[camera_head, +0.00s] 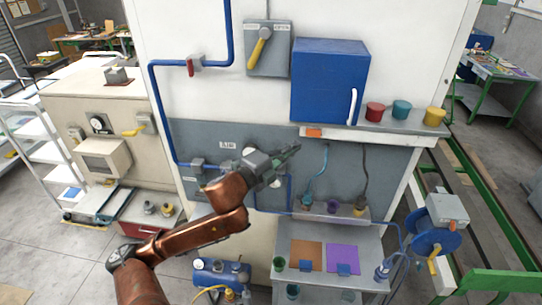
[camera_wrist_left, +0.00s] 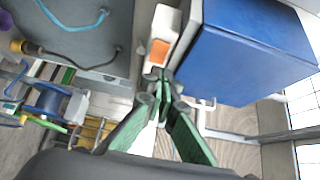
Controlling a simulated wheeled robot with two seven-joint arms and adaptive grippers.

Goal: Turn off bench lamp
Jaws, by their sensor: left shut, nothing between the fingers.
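A long white bar (camera_head: 370,137), which looks like the bench lamp, runs under the shelf on the white wall unit. An orange switch-like part (camera_head: 314,132) sits at its left end. I cannot tell whether the lamp is lit. My left gripper (camera_head: 297,147) is shut and empty, its tips just below and left of the orange part in the head view. In the left wrist view the fingertips (camera_wrist_left: 161,76) appear close to the orange part (camera_wrist_left: 158,52), with the white housing (camera_wrist_left: 165,22) around it. Contact cannot be told. My right gripper is not in view.
A blue cabinet (camera_head: 328,80) with a white handle hangs directly above the bar. Red, teal and yellow cups (camera_head: 402,110) stand on the shelf to its right. Cables hang on the grey panel (camera_head: 390,165) below. A lower bench (camera_head: 370,240) carries orange and purple mats.

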